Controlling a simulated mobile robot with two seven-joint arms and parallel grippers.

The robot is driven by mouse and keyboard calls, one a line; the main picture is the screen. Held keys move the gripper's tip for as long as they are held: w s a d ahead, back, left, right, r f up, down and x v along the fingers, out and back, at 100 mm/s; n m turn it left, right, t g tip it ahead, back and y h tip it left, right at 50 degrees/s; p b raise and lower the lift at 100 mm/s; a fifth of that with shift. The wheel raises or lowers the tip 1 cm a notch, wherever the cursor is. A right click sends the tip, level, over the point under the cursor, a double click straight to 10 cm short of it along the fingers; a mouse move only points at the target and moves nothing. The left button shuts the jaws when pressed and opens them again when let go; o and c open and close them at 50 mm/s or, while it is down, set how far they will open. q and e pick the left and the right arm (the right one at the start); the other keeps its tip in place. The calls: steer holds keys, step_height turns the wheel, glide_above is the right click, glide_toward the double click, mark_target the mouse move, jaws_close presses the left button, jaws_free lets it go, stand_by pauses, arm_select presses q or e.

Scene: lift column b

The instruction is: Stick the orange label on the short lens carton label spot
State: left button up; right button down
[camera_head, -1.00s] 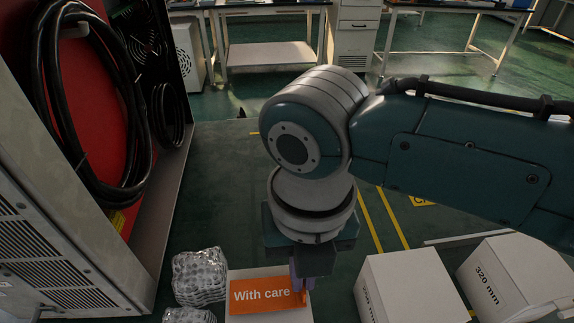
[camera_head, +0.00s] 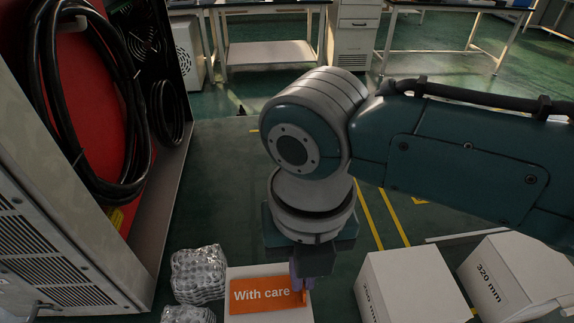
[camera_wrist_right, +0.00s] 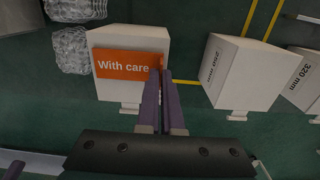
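My right gripper (camera_head: 301,284) is at the label's right end. In the right wrist view its purple fingers (camera_wrist_right: 163,76) are close together on a small tab there. Any label spot on this carton is hidden. My left gripper is not in view.
Clear bubble-wrapped packs (camera_head: 199,275) lie to the left. A cabinet with black cables (camera_head: 170,110) rises at the left.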

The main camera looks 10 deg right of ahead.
steer(key=c, duration=1)
jaws_free()
step_height(320, 180, up, 10)
steer(key=p, duration=0.1)
